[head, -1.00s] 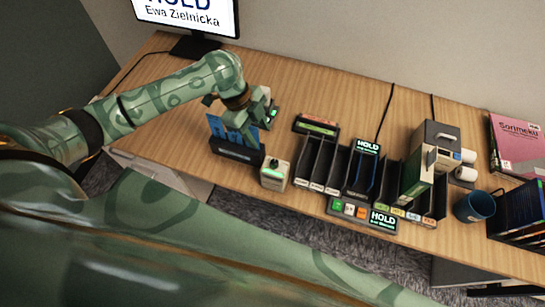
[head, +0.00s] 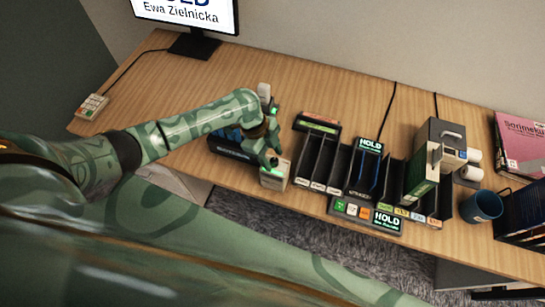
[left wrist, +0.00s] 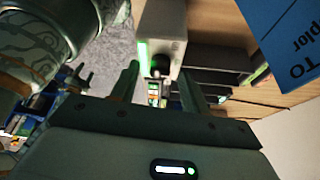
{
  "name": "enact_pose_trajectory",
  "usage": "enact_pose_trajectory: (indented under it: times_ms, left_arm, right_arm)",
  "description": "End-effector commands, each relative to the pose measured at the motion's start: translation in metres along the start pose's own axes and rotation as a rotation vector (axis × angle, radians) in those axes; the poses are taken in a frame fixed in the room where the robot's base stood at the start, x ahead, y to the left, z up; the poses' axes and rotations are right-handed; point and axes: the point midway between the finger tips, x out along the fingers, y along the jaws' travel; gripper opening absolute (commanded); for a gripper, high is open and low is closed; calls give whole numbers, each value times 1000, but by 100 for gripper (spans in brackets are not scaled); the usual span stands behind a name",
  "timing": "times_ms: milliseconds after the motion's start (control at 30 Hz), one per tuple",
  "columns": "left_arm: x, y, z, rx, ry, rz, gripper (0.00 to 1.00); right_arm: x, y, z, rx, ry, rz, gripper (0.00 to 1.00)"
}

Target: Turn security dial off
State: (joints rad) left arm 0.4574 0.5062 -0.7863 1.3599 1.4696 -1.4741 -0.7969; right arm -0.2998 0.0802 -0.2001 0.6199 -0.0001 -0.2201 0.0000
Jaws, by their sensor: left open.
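A small pale box (head: 275,177) with a green-lit top stands near the front edge of the desk in the head view. In the left wrist view the pale box (left wrist: 165,25) shows with a round dark knob (left wrist: 160,63) and a green glow beside it. My left gripper (head: 272,160) is over the box, its fingers pointing down at the top. In the left wrist view my left gripper (left wrist: 158,88) is open, and the knob appears between the fingertips. I cannot tell whether they touch it. The dial's marking is not readable. My right gripper is out of view.
Black sorter slots (head: 320,160) with lit labels stand just right of the box. A holder of blue cards (head: 228,146) is close on the left, partly behind my arm. A grey machine (head: 437,145) and a blue mug (head: 482,206) stand further right.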

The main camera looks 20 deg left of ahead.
Motion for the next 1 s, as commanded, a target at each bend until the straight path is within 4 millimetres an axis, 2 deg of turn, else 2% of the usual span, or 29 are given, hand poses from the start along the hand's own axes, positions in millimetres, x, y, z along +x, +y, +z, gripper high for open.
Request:
enact_pose_trajectory:
  times_ms: [100, 367, 500, 533, 767, 1000]
  left_arm:
    - [6, 0, 0, -1, 1, -1, 46]
    - [7, 0, 0, 0, 0, -1, 46]
    - [7, 0, 0, 0, 0, -1, 7]
    - [7, 0, 0, 0, 0, -1, 1]
    - [6, 0, 0, -8, 0, -4, 1]
    - [4, 1, -1, -82, 0, -34, 1]
  right_arm:
    - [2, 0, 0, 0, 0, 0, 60]
    - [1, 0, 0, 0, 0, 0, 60]
    - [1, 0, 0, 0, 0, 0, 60]
    - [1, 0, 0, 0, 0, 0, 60]
    - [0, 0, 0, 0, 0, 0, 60]
    - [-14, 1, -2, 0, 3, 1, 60]
